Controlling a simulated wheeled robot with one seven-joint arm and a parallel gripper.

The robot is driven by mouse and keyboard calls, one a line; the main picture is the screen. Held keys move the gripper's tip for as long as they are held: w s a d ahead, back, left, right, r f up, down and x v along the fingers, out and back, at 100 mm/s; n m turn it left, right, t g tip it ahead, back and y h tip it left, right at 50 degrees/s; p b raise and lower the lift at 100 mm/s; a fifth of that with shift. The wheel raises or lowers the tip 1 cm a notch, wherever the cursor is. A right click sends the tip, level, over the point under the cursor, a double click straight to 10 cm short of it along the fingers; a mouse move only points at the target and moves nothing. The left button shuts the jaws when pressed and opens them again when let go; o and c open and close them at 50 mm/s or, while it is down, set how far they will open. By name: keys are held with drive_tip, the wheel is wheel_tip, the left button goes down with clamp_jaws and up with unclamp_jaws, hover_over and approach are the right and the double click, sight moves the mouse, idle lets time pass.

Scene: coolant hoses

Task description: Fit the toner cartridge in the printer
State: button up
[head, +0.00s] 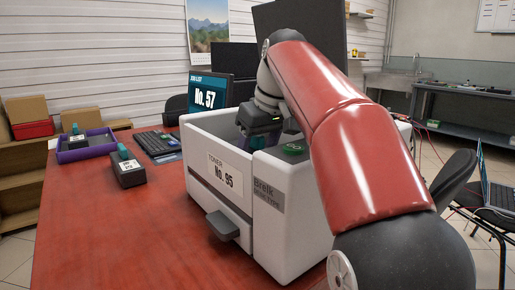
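The white printer (208,208) stands on the red table, with a front label reading "TONER No. 95" and an open recess in its top. My gripper (261,134) points down over or into this recess. Its fingertips are mostly hidden by the printer wall. A small teal piece (258,142) shows just below the gripper; whether it is held cannot be told. A dark toner cartridge (129,173) with a teal knob and white label stands on the table left of the printer. Another similar cartridge (75,140) sits in a purple tray (105,148). Their label numbers are too small to read.
A monitor (209,92) behind the printer reads "No. 57". A keyboard (157,144) lies between tray and printer. The red table (120,235) is clear at the front left. My red arm hides the printer's right side.

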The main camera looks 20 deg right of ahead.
drive_tip(key=shift+f, duration=0.1)
drive_tip(key=o, duration=1.4)
drive_tip(key=shift+s+r, duration=0.1)
drive_tip(key=shift+r, duration=0.4)
drive_tip(key=p+v, duration=0.4)
drive_tip(key=v, duration=0.7)
drive_tip(key=shift+s+d+r, duration=0.1)
drive_tip(key=shift+s+d, duration=0.05)
drive_tip(key=shift+s, duration=0.15)
